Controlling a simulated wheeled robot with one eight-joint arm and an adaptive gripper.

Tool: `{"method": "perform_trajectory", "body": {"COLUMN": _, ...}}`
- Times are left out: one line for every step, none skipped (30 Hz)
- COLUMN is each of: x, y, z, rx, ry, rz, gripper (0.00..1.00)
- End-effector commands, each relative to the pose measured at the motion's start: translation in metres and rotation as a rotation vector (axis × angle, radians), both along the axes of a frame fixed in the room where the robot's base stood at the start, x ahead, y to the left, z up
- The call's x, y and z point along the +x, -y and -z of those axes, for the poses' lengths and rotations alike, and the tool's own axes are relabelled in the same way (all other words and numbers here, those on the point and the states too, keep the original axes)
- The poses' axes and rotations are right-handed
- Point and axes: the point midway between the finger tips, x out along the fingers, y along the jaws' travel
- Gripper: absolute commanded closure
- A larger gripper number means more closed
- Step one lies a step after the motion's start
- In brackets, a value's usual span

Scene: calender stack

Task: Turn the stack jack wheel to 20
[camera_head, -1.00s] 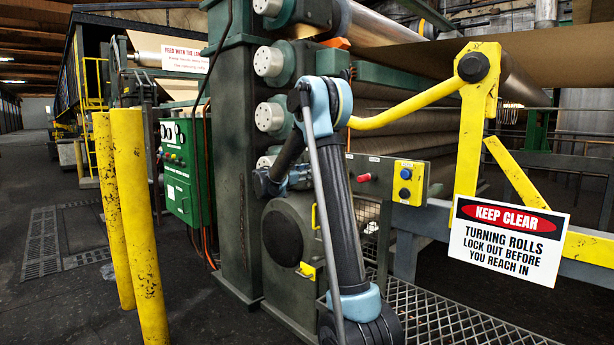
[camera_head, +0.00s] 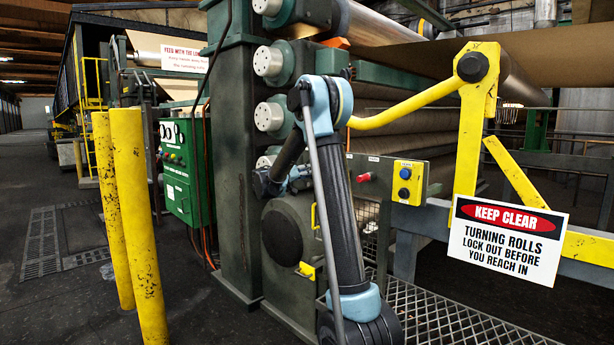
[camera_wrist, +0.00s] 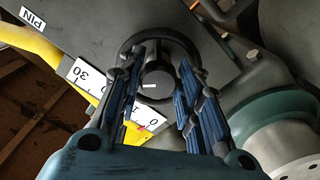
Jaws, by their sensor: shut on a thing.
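The stack jack wheel (camera_wrist: 157,84), a dark ring with a round grey hub, shows in the wrist view. A short white mark is on the hub. My gripper (camera_wrist: 160,62) has its two ribbed fingers on either side of the hub and is shut on the wheel. A yellow and white scale plate (camera_wrist: 106,108) lies behind it, with 30 at the upper left, 0 at the lower right and a small red mark near the 0. Fingers hide the middle of the scale. In the head view my arm hides the wheel.
A plate marked PIN (camera_wrist: 32,17) and a yellow bar (camera_wrist: 28,40) are beside the wheel. Yellow posts (camera_head: 137,225), a green control box (camera_head: 187,170), a yellow button box (camera_head: 408,182) and a KEEP CLEAR sign (camera_head: 508,240) stand around my arm.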

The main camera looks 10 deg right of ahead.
Motion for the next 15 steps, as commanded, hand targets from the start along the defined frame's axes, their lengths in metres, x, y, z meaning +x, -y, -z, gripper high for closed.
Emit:
{"method": "perform_trajectory", "body": {"x": 0.0013, "y": -0.0013, "z": -0.0007, "rx": -0.027, "ry": -0.035, "rz": -0.004, "gripper": 0.91}}
{"method": "perform_trajectory", "body": {"x": 0.0013, "y": -0.0013, "z": -0.0008, "rx": -0.043, "ry": -0.058, "rz": -0.004, "gripper": 0.91}}
{"method": "perform_trajectory", "body": {"x": 0.0013, "y": -0.0013, "z": -0.0009, "rx": -0.065, "ry": -0.088, "rz": -0.004, "gripper": 0.91}}
{"method": "perform_trajectory", "body": {"x": 0.0012, "y": -0.0012, "z": -0.0010, "rx": -0.082, "ry": -0.112, "rz": -0.004, "gripper": 0.91}}
{"method": "perform_trajectory", "body": {"x": 0.0012, "y": -0.0013, "z": -0.0011, "rx": -0.099, "ry": -0.135, "rz": -0.004, "gripper": 0.91}}
{"method": "perform_trajectory", "body": {"x": 0.0012, "y": -0.0012, "z": -0.0011, "rx": -0.121, "ry": -0.166, "rz": -0.005, "gripper": 0.91}}
{"method": "perform_trajectory", "body": {"x": 0.0011, "y": -0.0013, "z": -0.0013, "rx": -0.138, "ry": -0.189, "rz": -0.006, "gripper": 0.91}}
{"method": "perform_trajectory", "body": {"x": 0.0011, "y": -0.0013, "z": -0.0014, "rx": -0.155, "ry": -0.211, "rz": -0.006, "gripper": 0.91}}
{"method": "perform_trajectory", "body": {"x": 0.0010, "y": -0.0012, "z": -0.0015, "rx": -0.177, "ry": -0.242, "rz": -0.006, "gripper": 0.91}}
{"method": "perform_trajectory", "body": {"x": 0.0010, "y": -0.0012, "z": -0.0017, "rx": -0.194, "ry": -0.266, "rz": -0.006, "gripper": 0.91}}
{"method": "perform_trajectory", "body": {"x": 0.0010, "y": -0.0012, "z": -0.0017, "rx": -0.211, "ry": -0.288, "rz": -0.006, "gripper": 0.91}}
{"method": "perform_trajectory", "body": {"x": 0.0010, "y": -0.0012, "z": -0.0019, "rx": -0.233, "ry": -0.319, "rz": -0.006, "gripper": 0.91}}
{"method": "perform_trajectory", "body": {"x": 0.0009, "y": -0.0012, "z": -0.0019, "rx": -0.251, "ry": -0.342, "rz": -0.006, "gripper": 0.91}}
{"method": "perform_trajectory", "body": {"x": 0.0010, "y": -0.0012, "z": -0.0020, "rx": -0.267, "ry": -0.365, "rz": -0.006, "gripper": 0.91}}
{"method": "perform_trajectory", "body": {"x": 0.0009, "y": -0.0012, "z": -0.0022, "rx": -0.289, "ry": -0.395, "rz": -0.006, "gripper": 0.91}}
